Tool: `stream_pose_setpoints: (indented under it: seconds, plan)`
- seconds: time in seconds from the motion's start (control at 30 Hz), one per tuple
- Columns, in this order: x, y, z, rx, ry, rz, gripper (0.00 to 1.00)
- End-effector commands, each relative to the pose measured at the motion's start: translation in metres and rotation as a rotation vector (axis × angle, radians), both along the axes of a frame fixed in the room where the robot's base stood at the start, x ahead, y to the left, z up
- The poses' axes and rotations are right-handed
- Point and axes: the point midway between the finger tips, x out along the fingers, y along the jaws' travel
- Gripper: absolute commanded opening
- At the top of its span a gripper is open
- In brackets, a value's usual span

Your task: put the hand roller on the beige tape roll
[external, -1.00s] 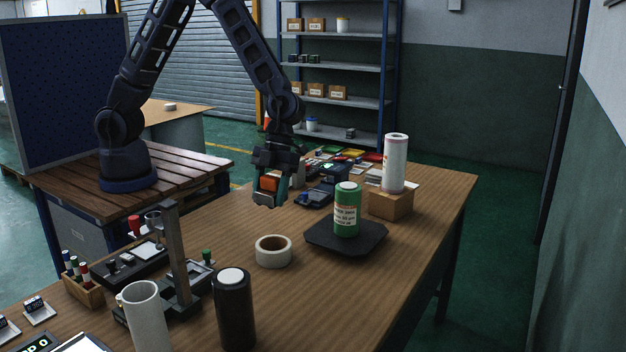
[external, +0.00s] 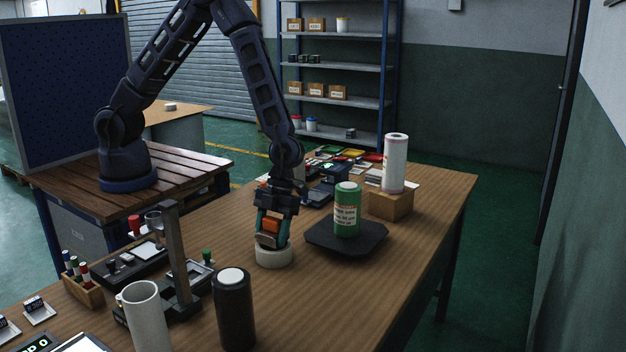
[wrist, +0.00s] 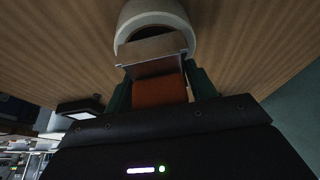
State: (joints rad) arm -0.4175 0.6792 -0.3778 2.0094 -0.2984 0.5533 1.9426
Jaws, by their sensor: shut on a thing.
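The beige tape roll (external: 274,257) lies flat on the wooden table; it also shows at the top of the wrist view (wrist: 150,10). My gripper (external: 271,226) is directly above it, pointing down, shut on the hand roller (external: 270,225). The roller has an orange-red body between the fingers and a grey-brown lower end. In the wrist view the orange part of the hand roller (wrist: 160,90) sits between the green-sided fingers, and its lower end overlaps the ring's opening. I cannot tell whether the roller touches the tape roll.
A green canister (external: 347,212) stands on a black square plate (external: 375,241) to the right. A white roll (external: 395,163) stands on a wooden block (external: 391,205) behind it. The table's right front is clear.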

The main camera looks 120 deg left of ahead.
Motion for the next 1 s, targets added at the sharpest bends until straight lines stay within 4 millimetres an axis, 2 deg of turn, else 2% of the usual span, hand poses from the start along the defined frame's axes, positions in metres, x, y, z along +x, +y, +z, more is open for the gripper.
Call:
stream_pose_setpoints:
  seconds: [0.27, 0.3, 0.4, 0.77, 0.87, 1.0]
  plan:
    - [0.000, 0.000, -0.003, -0.001, 0.001, 0.001, 0.30]
    - [0.000, 0.000, -0.002, 0.000, 0.000, 0.001, 0.62]
    - [0.000, 0.000, -0.002, 0.000, 0.000, 0.000, 0.78]
    - [0.000, 0.000, 0.002, 0.000, -0.001, -0.001, 0.78]
    - [0.001, 0.005, 0.011, 0.000, -0.003, 0.001, 0.78]
    - [0.001, 0.014, 0.034, 0.000, -0.004, 0.002, 0.78]
